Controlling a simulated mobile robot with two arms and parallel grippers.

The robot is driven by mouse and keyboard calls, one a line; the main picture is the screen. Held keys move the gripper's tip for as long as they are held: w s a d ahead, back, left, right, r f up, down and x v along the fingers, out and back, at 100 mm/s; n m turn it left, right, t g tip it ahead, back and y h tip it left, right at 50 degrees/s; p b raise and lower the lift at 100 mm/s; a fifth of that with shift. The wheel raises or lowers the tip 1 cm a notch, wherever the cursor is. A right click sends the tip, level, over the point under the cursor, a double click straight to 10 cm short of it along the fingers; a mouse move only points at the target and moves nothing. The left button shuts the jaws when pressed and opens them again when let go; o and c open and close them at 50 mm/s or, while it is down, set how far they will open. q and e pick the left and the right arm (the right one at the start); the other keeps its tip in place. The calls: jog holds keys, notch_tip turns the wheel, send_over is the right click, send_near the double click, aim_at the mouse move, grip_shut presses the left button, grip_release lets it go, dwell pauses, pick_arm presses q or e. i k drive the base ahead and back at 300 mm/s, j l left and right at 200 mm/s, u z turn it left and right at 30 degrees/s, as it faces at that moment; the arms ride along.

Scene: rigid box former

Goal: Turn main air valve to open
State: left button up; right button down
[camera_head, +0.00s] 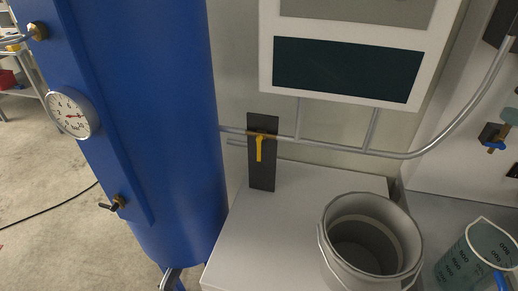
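A yellow valve handle (259,148) sits on a dark upright plate (262,180) in the middle of the head view. The handle hangs roughly straight down, across the level grey pipe (325,146) that runs behind it. I take it to be the main air valve, though no label on it can be read. Neither of my grippers shows in this view, and nothing touches the handle.
A large blue tank (160,110) with a pressure gauge (73,114) stands at left. A grey bucket (335,235) stands on the light cabinet top (285,230) right of the valve. A measuring jug (470,265) is at far right. A white-framed panel (345,70) hangs above.

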aim_at(259, 138)
jog(key=k+j, duration=0.1)
jog(key=j, duration=0.3)
jog(key=k+j, duration=0.1)
jog(key=j, duration=0.3)
jog(key=k+j, duration=0.1)
jog(key=j, duration=0.3)
jog(key=i+j, duration=0.2)
jog(key=j, duration=0.25)
